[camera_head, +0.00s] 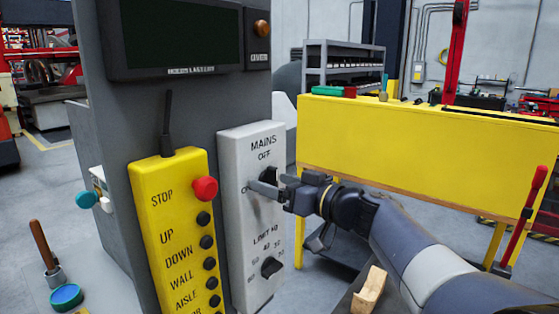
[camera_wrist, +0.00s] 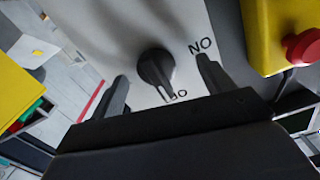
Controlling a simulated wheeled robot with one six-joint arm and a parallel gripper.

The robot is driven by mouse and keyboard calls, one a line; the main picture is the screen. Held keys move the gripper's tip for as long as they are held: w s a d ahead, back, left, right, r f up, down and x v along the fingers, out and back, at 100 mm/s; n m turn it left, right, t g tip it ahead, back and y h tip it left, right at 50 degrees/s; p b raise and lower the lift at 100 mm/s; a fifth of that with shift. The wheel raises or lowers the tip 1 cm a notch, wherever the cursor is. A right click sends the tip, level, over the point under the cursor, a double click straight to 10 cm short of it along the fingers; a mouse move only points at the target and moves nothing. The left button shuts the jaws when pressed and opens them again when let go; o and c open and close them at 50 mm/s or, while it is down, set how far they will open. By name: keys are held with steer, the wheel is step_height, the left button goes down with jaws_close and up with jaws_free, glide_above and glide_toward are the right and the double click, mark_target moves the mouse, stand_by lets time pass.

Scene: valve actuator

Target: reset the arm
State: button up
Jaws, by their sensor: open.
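My gripper (camera_head: 264,188) is open at the front of a light grey panel (camera_head: 240,152) marked MAINS, just below the word OFF. In the wrist view, a round black rotary knob (camera_wrist: 155,68) with a pointer sits between my two spread fingers, with gaps showing on both sides. The letters of ON appear upside down beside it. In the head view my gripper largely hides this knob. My arm reaches in from the lower right.
A yellow control box (camera_head: 175,225) with a red stop button (camera_head: 205,189) is close on the left. A lower black knob (camera_head: 271,267) is on the grey panel. A yellow bench (camera_head: 420,150) stands behind my arm. A wooden-handled lever (camera_head: 42,245) is at far left.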

steer(key=shift+n+p, duration=1)
steer(key=shift+p, duration=0.15)
steer(key=shift+f, duration=0.1)
